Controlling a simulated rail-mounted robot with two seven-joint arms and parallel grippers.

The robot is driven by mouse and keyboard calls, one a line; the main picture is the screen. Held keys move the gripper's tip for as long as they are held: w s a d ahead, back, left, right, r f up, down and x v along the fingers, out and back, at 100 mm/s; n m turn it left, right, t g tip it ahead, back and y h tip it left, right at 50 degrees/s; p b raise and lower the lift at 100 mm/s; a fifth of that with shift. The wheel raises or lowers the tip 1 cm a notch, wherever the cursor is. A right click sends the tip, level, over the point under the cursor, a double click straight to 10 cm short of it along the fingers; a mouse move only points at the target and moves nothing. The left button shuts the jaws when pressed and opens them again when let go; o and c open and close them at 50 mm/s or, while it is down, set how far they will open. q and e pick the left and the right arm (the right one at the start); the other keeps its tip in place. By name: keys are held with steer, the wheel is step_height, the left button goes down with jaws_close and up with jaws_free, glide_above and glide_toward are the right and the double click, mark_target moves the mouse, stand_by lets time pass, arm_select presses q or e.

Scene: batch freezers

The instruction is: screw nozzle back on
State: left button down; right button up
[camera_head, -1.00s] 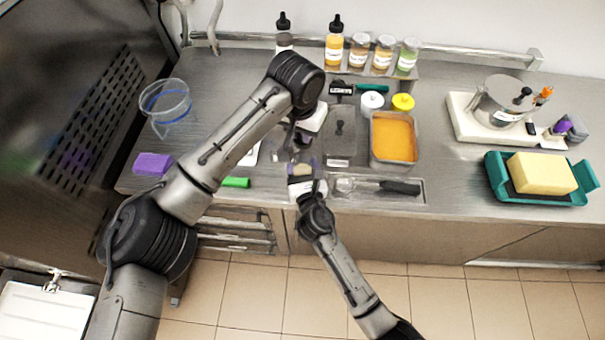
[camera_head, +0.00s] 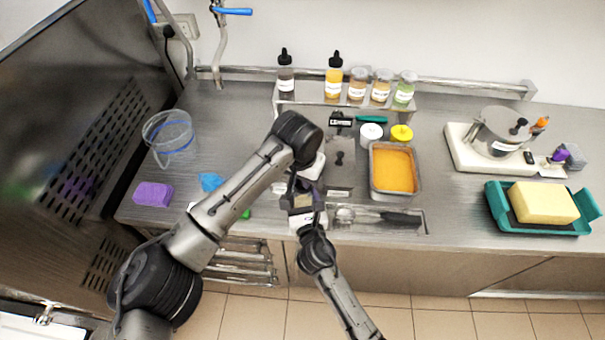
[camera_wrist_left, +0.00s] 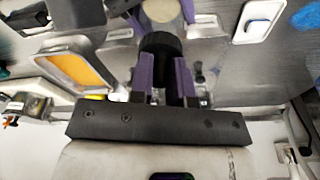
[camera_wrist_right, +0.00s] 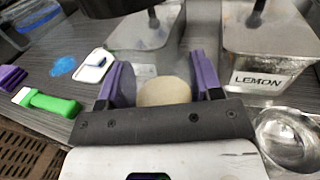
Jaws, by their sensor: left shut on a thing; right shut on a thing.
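My left gripper (camera_wrist_left: 160,75) is shut on a dark cylindrical piece, which looks like the nozzle (camera_wrist_left: 160,46), between its purple fingers. My right gripper (camera_wrist_right: 155,85) is shut on a round beige thing (camera_wrist_right: 164,91). The beige end also shows at the top of the left wrist view (camera_wrist_left: 162,10), close beyond the dark piece. I cannot tell whether the two touch. In the head view the left gripper (camera_head: 298,185) is just above the right gripper (camera_head: 304,210), near the counter's front edge. The arms hide most of both held things there.
Lidded metal containers, one labelled LEMON (camera_wrist_right: 265,75), stand close by. An orange-filled pan (camera_head: 394,168) is to the right. A green-handled tool (camera_wrist_right: 47,102), a blue patch (camera_head: 211,181) and a purple sponge (camera_head: 153,194) lie left. Bottles and jars line the back shelf (camera_head: 340,103).

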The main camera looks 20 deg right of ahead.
arm_select(q)
steer(key=shift+f, duration=0.15)
steer(key=shift+f, duration=0.7)
steer(key=shift+f, duration=0.55)
stand_by(0.4)
